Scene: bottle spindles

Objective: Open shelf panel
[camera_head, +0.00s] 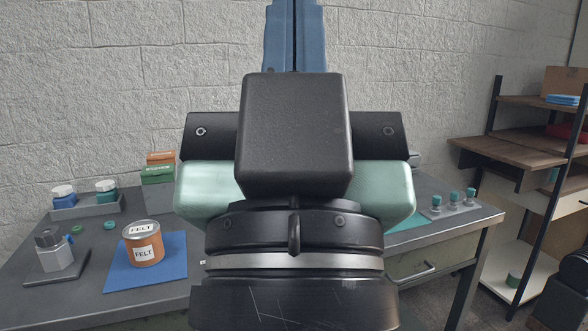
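A shelf unit (515,150) with brown wooden boards and black posts stands at the right, partly cut off by the picture edge. A pale front (536,193) shows under one of its boards; I cannot tell whether it is the shelf panel or whether it moves. My gripper (294,15) is large in the centre, pointing up and away from me, with its black and pale green body facing the camera. Its two blue fingers lie side by side with only a thin dark line between them, and nothing shows between them. The gripper is well left of the shelf, apart from it; the fingertips are cut off at the top.
A grey worktable (100,285) spans left and centre, with a drawer (420,266). Floor (425,310) shows between table and shelf.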

